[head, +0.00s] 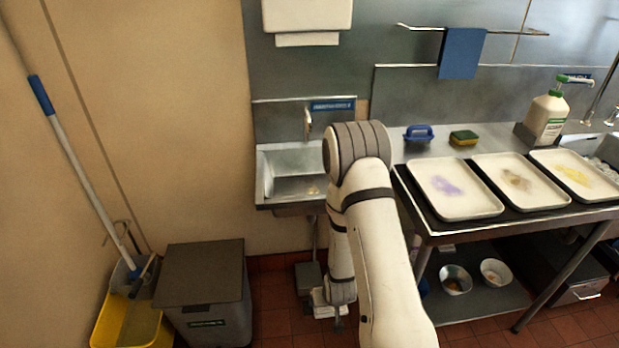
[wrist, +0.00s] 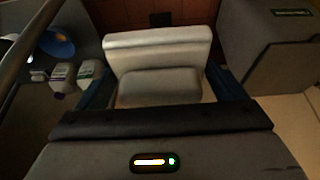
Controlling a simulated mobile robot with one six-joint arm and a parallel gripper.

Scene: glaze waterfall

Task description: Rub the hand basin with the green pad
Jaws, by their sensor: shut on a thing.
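The steel hand basin (head: 280,160) hangs on the wall left of my arm, with a tap above it and a small brownish mark inside. A green and yellow pad (head: 463,138) lies on the counter right of a blue-handled brush (head: 419,133). My gripper (wrist: 162,88) points down, low in front of the basin and below its rim. It is shut on a pale, whitish block (wrist: 158,52), which sits between the dark blue fingers. No green shows on this block. In the head view my wrist hides most of the gripper.
Three stained white trays (head: 456,208) lie on the counter. A lidded grey bin (head: 205,285) and a yellow mop bucket (head: 128,328) stand at left. A soap bottle (head: 547,118) stands at the back right. Bowls (head: 455,280) sit on the lower shelf.

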